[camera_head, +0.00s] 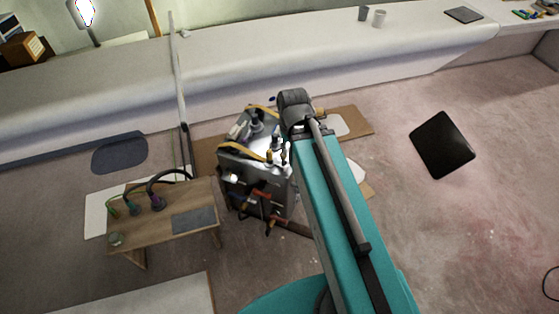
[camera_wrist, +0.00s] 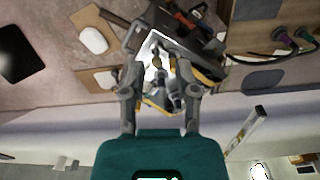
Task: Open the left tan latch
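A grey metal box (camera_head: 255,175) stands on the floor near the middle of the head view, with tools in its open top. Tan strips edge the top, one along the near left side (camera_head: 243,151) and one at the back (camera_head: 262,109). I cannot tell which tan part is the left latch. In the wrist view the box (camera_wrist: 205,47) lies ahead of my gripper, with tan parts (camera_wrist: 208,76) near the right finger. My gripper (camera_wrist: 160,58) is open, its two fingers spread apart over the box top. I see nothing held, and contact with the box is unclear.
A small wooden table (camera_head: 165,240) with hoses stands left of the box. Red-handled tools (camera_head: 262,205) hang on its front. Flat cardboard pieces (camera_head: 350,122) lie behind it, and a black panel (camera_head: 442,145) lies right. A long pale bench (camera_head: 320,50) spans the back.

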